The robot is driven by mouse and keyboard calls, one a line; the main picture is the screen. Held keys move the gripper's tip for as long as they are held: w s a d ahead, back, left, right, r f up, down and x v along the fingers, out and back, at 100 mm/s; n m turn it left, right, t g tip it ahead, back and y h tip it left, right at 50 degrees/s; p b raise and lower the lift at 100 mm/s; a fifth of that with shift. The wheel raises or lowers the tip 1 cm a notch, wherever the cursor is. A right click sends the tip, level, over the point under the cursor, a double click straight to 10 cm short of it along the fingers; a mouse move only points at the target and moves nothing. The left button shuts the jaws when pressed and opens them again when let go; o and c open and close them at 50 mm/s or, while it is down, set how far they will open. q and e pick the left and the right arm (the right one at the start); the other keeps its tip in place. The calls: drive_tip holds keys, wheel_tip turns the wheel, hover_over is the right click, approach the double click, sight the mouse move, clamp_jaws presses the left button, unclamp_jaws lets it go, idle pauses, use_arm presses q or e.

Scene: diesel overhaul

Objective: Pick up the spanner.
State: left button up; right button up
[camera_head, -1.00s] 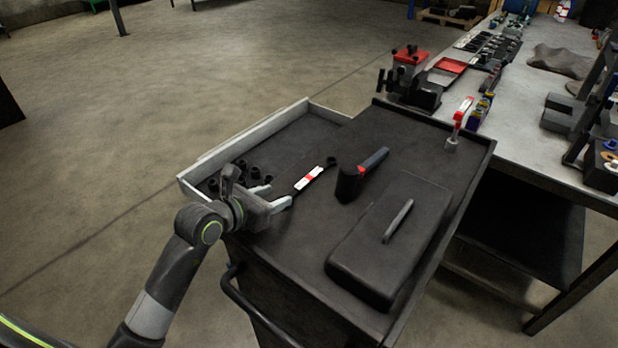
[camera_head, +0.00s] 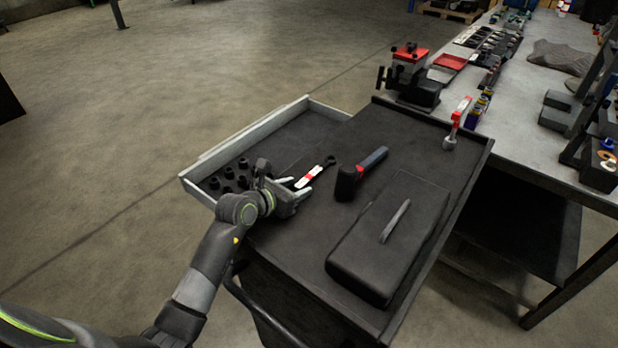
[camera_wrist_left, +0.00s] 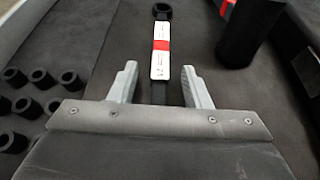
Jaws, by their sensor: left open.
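The spanner (camera_head: 310,176) lies on the dark cart top, with a white and red band on its handle and a dark ring end pointing away from my gripper. In the left wrist view the spanner (camera_wrist_left: 161,62) runs straight away between the fingers, its near end hidden behind the gripper body. My left gripper (camera_head: 301,186) is open at the near end of the spanner. In the left wrist view the two grey fingers (camera_wrist_left: 158,85) stand on either side of the handle, apart from it. I cannot tell their height above it. My right gripper is not in view.
A hammer (camera_head: 347,182) lies right of the spanner, and a black case (camera_head: 372,262) lies nearer. Several black sockets (camera_head: 228,178) sit in the open drawer (camera_head: 187,188) at left. A bench (camera_head: 545,150) with tools stands at right.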

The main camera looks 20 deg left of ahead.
use_arm(q)
clamp_jaws()
drive_tip(key=shift+r, duration=0.1)
idle(0.3)
